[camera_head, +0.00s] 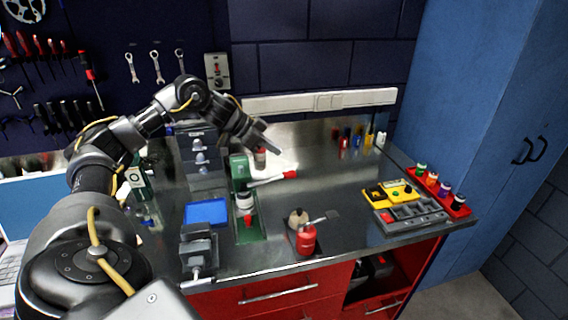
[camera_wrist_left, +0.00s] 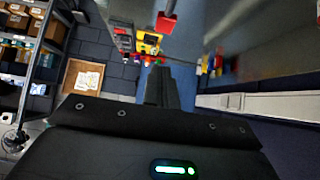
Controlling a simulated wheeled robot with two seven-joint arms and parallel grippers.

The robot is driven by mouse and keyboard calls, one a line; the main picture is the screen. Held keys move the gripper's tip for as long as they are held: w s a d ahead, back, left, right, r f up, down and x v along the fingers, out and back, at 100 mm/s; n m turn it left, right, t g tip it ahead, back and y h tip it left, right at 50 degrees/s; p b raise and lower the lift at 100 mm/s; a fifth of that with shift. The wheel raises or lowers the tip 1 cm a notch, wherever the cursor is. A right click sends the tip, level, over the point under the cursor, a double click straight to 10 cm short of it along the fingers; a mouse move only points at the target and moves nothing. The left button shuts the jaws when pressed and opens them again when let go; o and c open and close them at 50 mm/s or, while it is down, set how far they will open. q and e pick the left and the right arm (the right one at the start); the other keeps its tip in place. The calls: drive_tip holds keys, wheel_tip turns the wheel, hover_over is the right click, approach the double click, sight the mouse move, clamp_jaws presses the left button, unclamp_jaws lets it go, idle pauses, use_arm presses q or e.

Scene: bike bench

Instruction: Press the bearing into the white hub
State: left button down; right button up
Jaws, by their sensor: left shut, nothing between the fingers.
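The green press (camera_head: 239,165) stands on the bench. Its lever (camera_head: 266,180) sticks out to the right and ends in a red grip (camera_head: 290,174). The white hub (camera_head: 244,201) sits low in the press, above its green base (camera_head: 249,234). I cannot make out the bearing. My left gripper (camera_head: 274,148) is shut and empty, above and behind the lever. Its closed fingers (camera_wrist_left: 161,88) show in the left wrist view, with a red grip (camera_wrist_left: 166,24) beyond them, apart from them. My right gripper is out of view.
A blue tray (camera_head: 206,212) and a grey vise (camera_head: 198,247) stand left of the press. A red can (camera_head: 306,240) and a beige jar (camera_head: 297,217) stand to its right. A grey tray (camera_head: 412,216) and a red bottle rack (camera_head: 456,209) sit farther right. The middle right bench is clear.

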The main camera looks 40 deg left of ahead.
sight(294, 172)
use_arm(q)
drive_tip(key=x, duration=0.2)
drive_tip(key=p+x, duration=0.1)
drive_tip(key=x, duration=0.1)
drive_tip(key=f+p+x, duration=0.1)
drive_tip(key=x, duration=0.1)
drive_tip(key=shift+s+a, duration=0.3)
drive_tip(key=shift+s, duration=0.1)
drive_tip(key=shift+s+f, duration=0.1)
drive_tip(key=shift+f, duration=0.9)
